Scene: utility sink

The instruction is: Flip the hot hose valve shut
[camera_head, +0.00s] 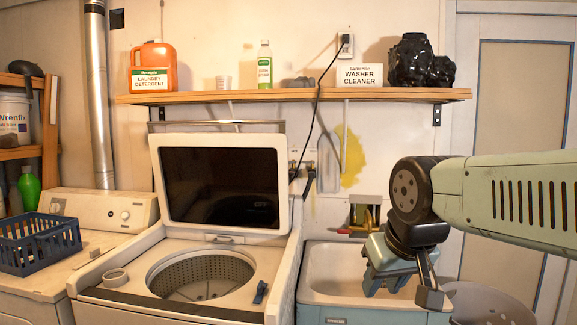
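No held object shows.
The washer (95,292) stands with its lid (157,185) raised, left of the valves. A black cord (317,115) hangs from the outlet past them. A shelf (225,98) runs above.

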